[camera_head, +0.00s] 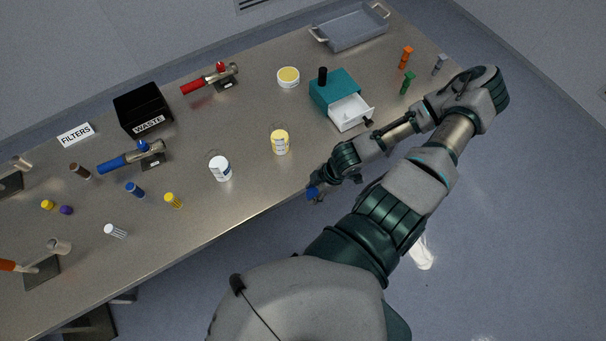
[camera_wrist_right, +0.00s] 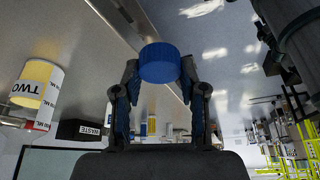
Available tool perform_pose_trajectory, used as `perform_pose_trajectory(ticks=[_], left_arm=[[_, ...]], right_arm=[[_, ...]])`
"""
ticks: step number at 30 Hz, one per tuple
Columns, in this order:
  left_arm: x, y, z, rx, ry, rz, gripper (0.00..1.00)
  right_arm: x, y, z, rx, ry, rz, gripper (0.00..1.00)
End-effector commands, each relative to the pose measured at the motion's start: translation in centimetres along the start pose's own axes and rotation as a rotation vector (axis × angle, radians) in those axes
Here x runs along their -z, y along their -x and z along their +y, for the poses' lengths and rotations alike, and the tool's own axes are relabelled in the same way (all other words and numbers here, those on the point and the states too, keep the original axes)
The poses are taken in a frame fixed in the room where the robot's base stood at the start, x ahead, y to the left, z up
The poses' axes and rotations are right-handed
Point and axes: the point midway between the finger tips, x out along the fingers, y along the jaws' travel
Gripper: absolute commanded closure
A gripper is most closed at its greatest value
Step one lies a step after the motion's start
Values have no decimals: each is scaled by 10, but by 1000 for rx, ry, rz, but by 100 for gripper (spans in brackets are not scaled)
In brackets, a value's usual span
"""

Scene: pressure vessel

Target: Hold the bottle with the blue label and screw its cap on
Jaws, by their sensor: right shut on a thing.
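My right gripper (camera_head: 316,186) is out past the front edge of the table, pointing down and left. It is shut on a blue cap (camera_head: 313,194). In the right wrist view the blue cap (camera_wrist_right: 160,63) sits between the two fingertips, clear of any surface. A white bottle with bluish label marks (camera_head: 221,170) stands upright on the table, left of the gripper and apart from it. Its label is too small to read. My left gripper is not in view.
A yellow-labelled container (camera_head: 280,142) stands between the bottle and the teal drawer box (camera_head: 335,88), whose white drawer (camera_head: 350,111) is open. The table's front edge (camera_head: 250,214) is near.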

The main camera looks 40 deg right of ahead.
Motion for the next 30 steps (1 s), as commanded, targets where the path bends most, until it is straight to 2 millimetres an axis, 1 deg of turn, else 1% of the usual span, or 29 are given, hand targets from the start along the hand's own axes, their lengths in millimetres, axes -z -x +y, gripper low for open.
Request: perform_pose_trajectory(ticks=[2,14,17,19,20,23,24,26,27,29,30], left_arm=[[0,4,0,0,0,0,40],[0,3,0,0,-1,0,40],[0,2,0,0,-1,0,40],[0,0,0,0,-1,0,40],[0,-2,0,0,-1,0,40],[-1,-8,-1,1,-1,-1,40],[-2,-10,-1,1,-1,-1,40],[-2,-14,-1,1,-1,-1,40],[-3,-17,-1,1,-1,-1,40],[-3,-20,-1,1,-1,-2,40],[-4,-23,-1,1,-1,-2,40]], right_arm=[[-2,2,-2,1,1,0,72],[-5,1,-2,2,0,1,72],[-2,-2,4,-8,-20,5,72],[4,-8,16,-29,-66,9,72],[8,-12,23,-42,-94,12,72],[29,-28,55,-96,-232,20,72],[41,-34,69,-122,-300,22,72],[62,-42,89,-163,-403,24,72],[78,-46,101,-189,-469,24,72],[104,-48,115,-225,-561,22,72],[122,-48,122,-248,-615,22,72]])
